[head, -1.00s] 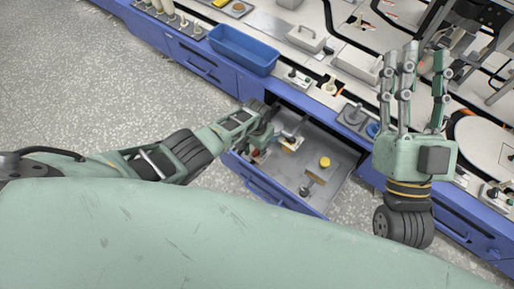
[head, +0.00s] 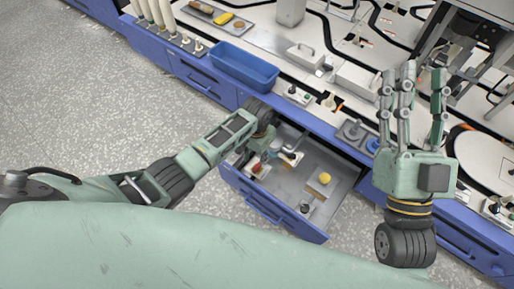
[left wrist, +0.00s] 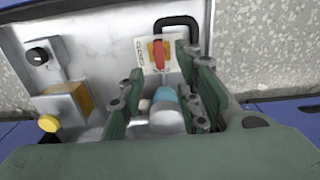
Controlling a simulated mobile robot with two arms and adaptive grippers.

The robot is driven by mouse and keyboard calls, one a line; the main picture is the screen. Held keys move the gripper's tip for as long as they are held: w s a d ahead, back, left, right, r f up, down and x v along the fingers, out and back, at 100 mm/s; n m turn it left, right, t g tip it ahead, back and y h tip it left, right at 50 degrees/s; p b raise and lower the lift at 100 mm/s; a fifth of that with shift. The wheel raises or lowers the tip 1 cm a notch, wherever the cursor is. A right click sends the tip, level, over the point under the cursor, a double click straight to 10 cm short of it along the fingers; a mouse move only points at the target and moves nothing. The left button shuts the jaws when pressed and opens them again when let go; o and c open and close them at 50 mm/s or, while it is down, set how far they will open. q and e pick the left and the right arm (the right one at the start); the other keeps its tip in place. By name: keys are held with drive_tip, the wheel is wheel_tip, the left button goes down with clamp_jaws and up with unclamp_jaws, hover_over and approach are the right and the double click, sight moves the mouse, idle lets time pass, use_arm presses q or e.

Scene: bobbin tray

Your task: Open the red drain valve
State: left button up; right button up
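The red drain valve (left wrist: 158,53) is a red handle on a pale labelled plate, at the upper middle of the left wrist view. In the head view a small red part (head: 257,168) shows inside the open drawer (head: 262,203), beside my left gripper (head: 270,150). My left gripper (left wrist: 162,95) has its fingers spread, with the valve beyond the tips and apart from them. A blue-capped pale fitting (left wrist: 165,95) shows between the fingers; whether they touch it I cannot tell. My right gripper (head: 412,95) is raised and open, empty, at the right.
The drawer also holds a yellow knob (head: 325,178) on a block and a black knob (head: 305,208). A black loop handle (left wrist: 178,22) stands behind the valve. A blue bin (head: 243,65) sits on the bench above. The floor at left is clear.

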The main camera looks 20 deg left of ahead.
use_arm(q)
drive_tip(key=shift+r, duration=2.05)
